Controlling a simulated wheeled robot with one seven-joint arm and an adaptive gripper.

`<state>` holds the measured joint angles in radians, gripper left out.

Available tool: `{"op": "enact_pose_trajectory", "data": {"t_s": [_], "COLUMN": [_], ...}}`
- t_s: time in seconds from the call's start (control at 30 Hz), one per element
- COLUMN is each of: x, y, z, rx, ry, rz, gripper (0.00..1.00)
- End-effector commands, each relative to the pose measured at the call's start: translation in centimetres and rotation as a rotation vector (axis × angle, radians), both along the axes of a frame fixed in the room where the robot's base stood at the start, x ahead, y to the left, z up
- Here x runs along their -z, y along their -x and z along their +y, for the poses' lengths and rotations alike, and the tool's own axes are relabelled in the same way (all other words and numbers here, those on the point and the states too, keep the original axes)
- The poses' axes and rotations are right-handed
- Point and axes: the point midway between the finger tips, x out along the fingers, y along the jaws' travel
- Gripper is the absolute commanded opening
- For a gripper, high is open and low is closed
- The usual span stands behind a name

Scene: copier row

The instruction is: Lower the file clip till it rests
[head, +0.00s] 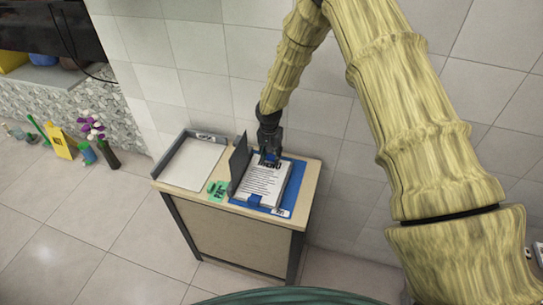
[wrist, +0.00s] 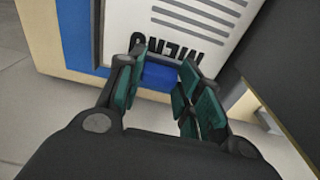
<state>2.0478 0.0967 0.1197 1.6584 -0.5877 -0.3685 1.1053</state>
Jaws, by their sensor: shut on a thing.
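The blue file clip (wrist: 162,77) sits between the fingers of my gripper (wrist: 160,84) in the wrist view, at the headed edge of a white printed menu stack (wrist: 200,22). In the head view my gripper (head: 268,155) points down at the far end of that stack (head: 264,183), and mostly hides the clip. The fingers are shut on the clip. The stack lies on a blue board (head: 290,197). I cannot tell whether the clip touches the paper or the board.
A dark upright panel (head: 239,160) stands close to the left of the stack. A grey tray with white paper (head: 190,164) and a green tag (head: 217,190) share the wooden cabinet top (head: 310,175). The tiled wall is close behind.

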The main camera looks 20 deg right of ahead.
Motion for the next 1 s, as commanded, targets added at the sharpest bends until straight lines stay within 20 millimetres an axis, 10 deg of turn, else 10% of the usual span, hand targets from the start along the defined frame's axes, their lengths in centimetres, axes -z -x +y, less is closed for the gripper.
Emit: {"op": "enact_pose_trajectory", "data": {"t_s": [0.83, 0.87, 1.0], "x": [0.28, 0.28, 0.27], "y": [0.32, 0.32, 0.32], "z": [0.05, 0.05, 0.06], "rx": [0.002, 0.001, 0.001], "ry": [0.057, 0.057, 0.057], "rz": [-0.085, -0.085, -0.085], "gripper": [0.11, 0.37, 0.57]}}
